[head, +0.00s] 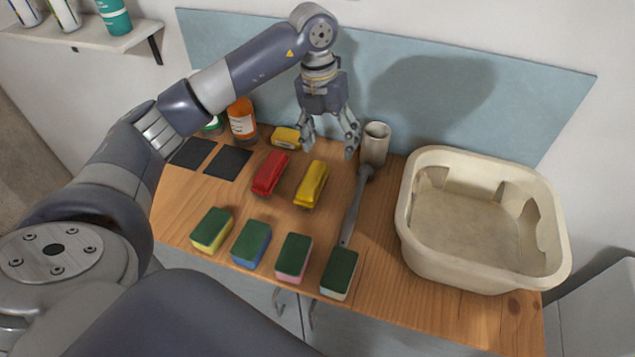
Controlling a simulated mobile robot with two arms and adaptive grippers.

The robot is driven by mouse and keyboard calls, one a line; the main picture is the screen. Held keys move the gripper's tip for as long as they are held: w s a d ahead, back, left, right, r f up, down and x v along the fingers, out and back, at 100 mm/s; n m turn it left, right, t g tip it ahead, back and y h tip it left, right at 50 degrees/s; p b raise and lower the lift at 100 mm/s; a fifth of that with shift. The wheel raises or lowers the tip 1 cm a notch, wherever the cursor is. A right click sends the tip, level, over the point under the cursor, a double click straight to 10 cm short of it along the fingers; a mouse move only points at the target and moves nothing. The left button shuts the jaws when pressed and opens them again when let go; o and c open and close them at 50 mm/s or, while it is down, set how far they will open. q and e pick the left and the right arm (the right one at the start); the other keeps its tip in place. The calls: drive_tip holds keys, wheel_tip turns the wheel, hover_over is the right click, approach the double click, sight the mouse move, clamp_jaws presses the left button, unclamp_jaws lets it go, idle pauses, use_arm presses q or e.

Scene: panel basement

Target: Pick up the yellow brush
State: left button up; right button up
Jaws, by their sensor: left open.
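The yellow brush (311,185) lies on the wooden counter, just right of a similar red brush (270,173). Its bristles are not visible from here. My left gripper (330,143) points down with its fingers spread, open and empty. It is above the back of the counter, beyond the far end of the yellow brush and apart from it. My right gripper is not in view.
Several sponges (251,243) line the front edge. A grey long-handled tool (355,205) lies right of the brush. A beige cup (375,144), a yellow block (285,138) and an orange bottle (242,121) stand behind. A cream basin (480,272) fills the right side.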

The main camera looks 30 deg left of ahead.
sight(312, 177)
use_arm(q)
drive_tip(key=shift+n+y, duration=0.5)
drive_tip(key=shift+y, duration=0.3)
drive_tip(key=a+f+b, duration=0.2)
drive_tip(key=a+f, duration=0.2)
drive_tip(key=shift+a, duration=0.15)
wheel_tip(312, 177, down, 5)
drive_tip(key=shift+r+p, duration=0.1)
drive_tip(key=shift+p, duration=0.45)
drive_tip(key=f, duration=0.1)
drive_tip(key=f+p, duration=0.2)
drive_tip(key=f, duration=0.1)
drive_tip(key=shift+s, duration=0.25)
drive_tip(key=shift+w+f, duration=0.1)
drive_tip(key=shift+f, duration=0.55)
drive_tip(key=shift+r, duration=0.1)
drive_tip(key=c, duration=1.2)
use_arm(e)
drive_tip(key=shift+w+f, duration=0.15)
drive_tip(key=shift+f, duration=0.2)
